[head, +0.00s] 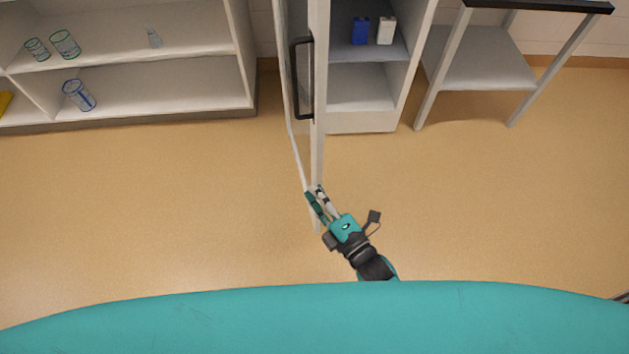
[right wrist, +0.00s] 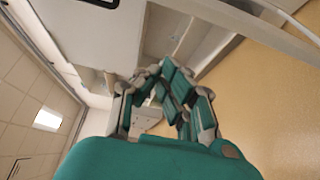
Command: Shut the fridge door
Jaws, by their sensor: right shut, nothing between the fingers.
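The fridge (head: 362,128) stands at the back, its lit inside showing. Its door (head: 318,130) is open and points toward me, seen nearly edge-on, with a dark handle (head: 296,80) on its left side. My right gripper (head: 315,190) is shut and empty, at the near, low end of the door. It overlaps the door there in the head view; I cannot tell whether it touches. Its teal and grey fingers (right wrist: 172,85) also show in the right wrist view. My left gripper is out of view.
A blue carton (head: 360,31) and a white carton (head: 386,31) stand on a fridge shelf. A white shelf unit (head: 150,82) with several glasses is at the left. A table with a lower shelf (head: 480,72) is right of the fridge. The floor (head: 480,190) is clear.

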